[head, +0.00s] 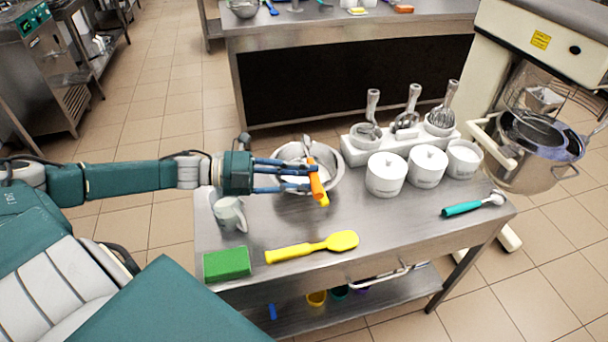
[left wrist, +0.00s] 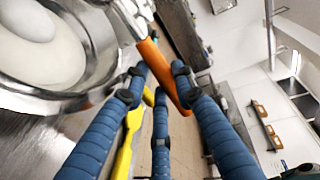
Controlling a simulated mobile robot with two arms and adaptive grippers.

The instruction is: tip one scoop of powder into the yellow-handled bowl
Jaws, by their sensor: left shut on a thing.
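The metal bowl (head: 337,178) stands on the steel table, with white contents inside; a yellow piece (head: 324,199) at its front edge may be its handle. My left gripper (head: 312,181) is at the bowl's right front rim, shut on the orange handle (head: 317,187) of a metal utensil, likely the scoop. Its metal end (head: 307,143) points over the bowl. The left wrist view shows the bowl's rim (left wrist: 98,78) and the orange handle (left wrist: 165,75) between the blue fingers. Whether the scoop holds powder is unclear. My right gripper is not in view.
White canisters (head: 386,176) and a rack of utensils (head: 372,150) stand to the right, near a mixer (head: 530,150). A yellow spatula (head: 315,246), green sponge (head: 228,264) and white jug (head: 230,214) lie in front and left. A teal-handled scoop (head: 470,206) lies at the right.

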